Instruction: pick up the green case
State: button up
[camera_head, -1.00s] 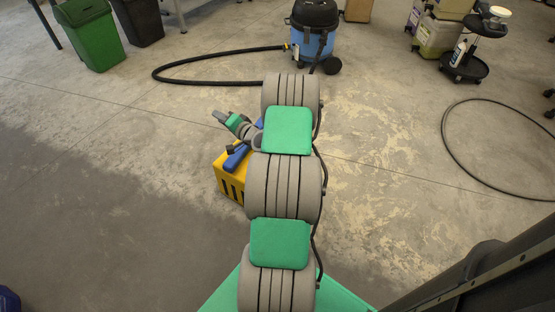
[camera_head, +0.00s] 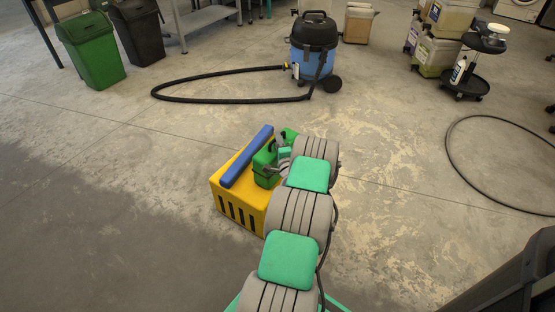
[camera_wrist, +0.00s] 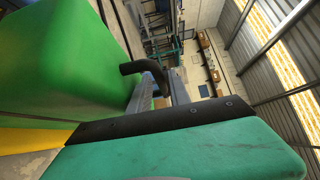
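The green case (camera_head: 264,168) stands on the yellow crate (camera_head: 228,193), at the crate's right side next to a long blue bar. In the wrist view the case (camera_wrist: 60,55) fills the upper left, and its black handle (camera_wrist: 146,70) sticks out toward the fingers. My gripper (camera_head: 283,160) is at the right side of the case, its grey fingers close to it. In the wrist view a gap shows between the fingers (camera_wrist: 160,92), with the handle at their tips. I cannot tell whether the handle lies between them; the gripper looks open.
The blue bar (camera_head: 247,157) lies along the crate top, left of the case. A blue vacuum (camera_head: 314,50) with a black hose stands farther back. The floor around the crate is clear.

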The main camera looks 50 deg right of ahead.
jog(key=shift+c, duration=0.2)
grip_shut()
dwell(1.1)
jog(key=shift+r, duration=0.15)
